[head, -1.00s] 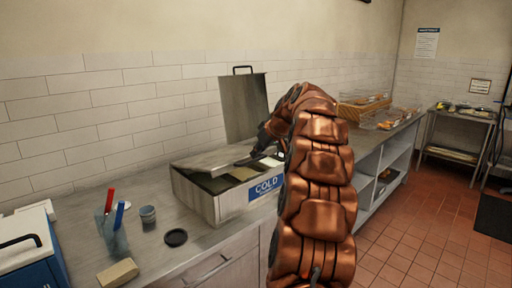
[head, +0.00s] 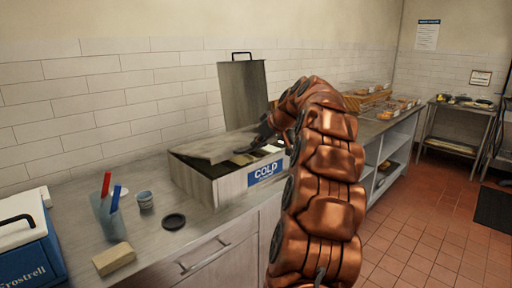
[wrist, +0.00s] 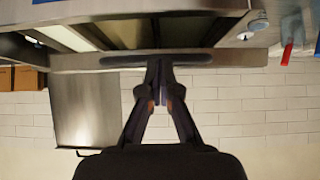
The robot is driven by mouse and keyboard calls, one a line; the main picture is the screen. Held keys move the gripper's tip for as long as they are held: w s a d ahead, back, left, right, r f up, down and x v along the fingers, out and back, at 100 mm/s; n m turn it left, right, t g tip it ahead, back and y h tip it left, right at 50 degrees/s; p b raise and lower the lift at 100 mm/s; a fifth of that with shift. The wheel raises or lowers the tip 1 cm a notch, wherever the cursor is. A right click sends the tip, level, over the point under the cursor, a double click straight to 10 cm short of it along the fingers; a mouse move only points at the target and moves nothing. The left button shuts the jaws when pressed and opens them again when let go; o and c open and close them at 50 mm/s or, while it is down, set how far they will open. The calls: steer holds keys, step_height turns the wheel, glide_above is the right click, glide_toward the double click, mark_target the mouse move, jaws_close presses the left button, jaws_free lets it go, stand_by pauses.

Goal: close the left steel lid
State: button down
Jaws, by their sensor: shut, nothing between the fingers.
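The grey steel box (head: 231,186) with a blue COLD label stands on the counter. The left steel lid (head: 212,147) lies tilted low over its left part, with a dark gap at its front edge. The right lid (head: 243,97) stands upright at the back, handle on top; it shows upside down in the wrist view (wrist: 85,109). My gripper (head: 261,141) is shut and empty at the right end of the left lid. In the wrist view my fingertips (wrist: 160,72) are at a long dark bar (wrist: 185,60) by the lid; contact is unclear.
A cup with red and blue handles (head: 107,215), a small tub (head: 145,200), a black disc (head: 173,221) and a tan block (head: 114,258) sit left of the box. A blue cooler (head: 30,255) is at far left. Trays of food (head: 392,109) are beyond my arm.

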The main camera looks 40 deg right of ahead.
step_height(320, 180, down, 9)
steer(key=s+t+b, duration=0.1)
steer(key=t+b, duration=0.1)
steer(key=b, duration=0.9)
steer(key=shift+s+b, duration=0.15)
steer(key=shift+b, duration=0.2)
steer(key=shift+a, duration=0.1)
steer(key=shift+r, duration=0.1)
steer(key=w+r+v, duration=0.1)
steer(key=r+v, duration=0.1)
steer(key=v, duration=1.1)
steer(key=shift+w+p, duration=0.25)
steer(key=shift+p, duration=0.1)
steer(key=shift+r, duration=0.15)
